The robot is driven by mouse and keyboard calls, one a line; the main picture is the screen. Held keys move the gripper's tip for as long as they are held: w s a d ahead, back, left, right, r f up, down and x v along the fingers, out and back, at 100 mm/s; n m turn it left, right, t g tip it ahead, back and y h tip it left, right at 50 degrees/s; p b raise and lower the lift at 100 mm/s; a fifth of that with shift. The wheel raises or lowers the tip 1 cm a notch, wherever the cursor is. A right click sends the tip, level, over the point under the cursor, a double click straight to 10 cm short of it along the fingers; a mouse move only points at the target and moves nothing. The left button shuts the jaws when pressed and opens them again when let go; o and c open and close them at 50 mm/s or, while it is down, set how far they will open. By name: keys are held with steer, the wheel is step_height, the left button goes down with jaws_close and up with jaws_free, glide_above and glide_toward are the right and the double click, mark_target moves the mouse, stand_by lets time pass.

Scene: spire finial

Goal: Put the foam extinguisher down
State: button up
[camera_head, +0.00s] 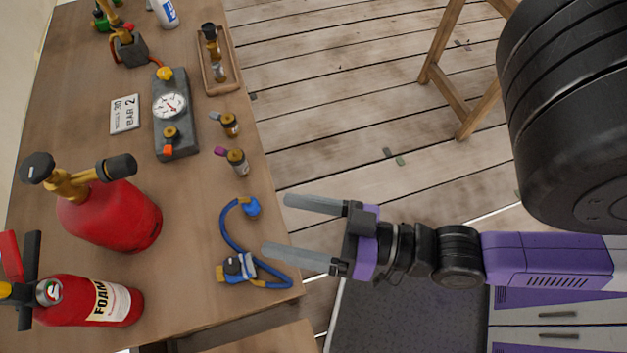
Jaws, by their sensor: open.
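The foam extinguisher (105,303) is a red cylinder with a cream FOAM label, a small round gauge and a black and red handle. It is at the near left of the wooden table (185,215), and its handle end is partly cut off by the left picture edge. My gripper (274,226) is open with its two grey fingers apart and pointing left. It is empty, around the table's right edge, well to the right of the extinguisher and apart from it.
A larger red cylinder (112,217) with a brass valve stands behind the extinguisher. A blue hose (233,228) lies between it and my gripper. A gauge block (174,125), small brass fittings (236,160) and a wooden tray (227,84) are farther back. A wooden trestle (432,72) stands on the floor.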

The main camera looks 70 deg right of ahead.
steer(key=s+n+g, duration=0.1)
steer(key=s+d+f+n+g, duration=0.1)
steer(key=s+d+f+n+h, duration=0.1)
steer(key=s+n, duration=0.1)
steer(key=shift+s+d+f+g, duration=0.1)
steer(key=shift+f+g, duration=0.1)
steer(key=shift+g, duration=0.2)
stand_by(0.9)
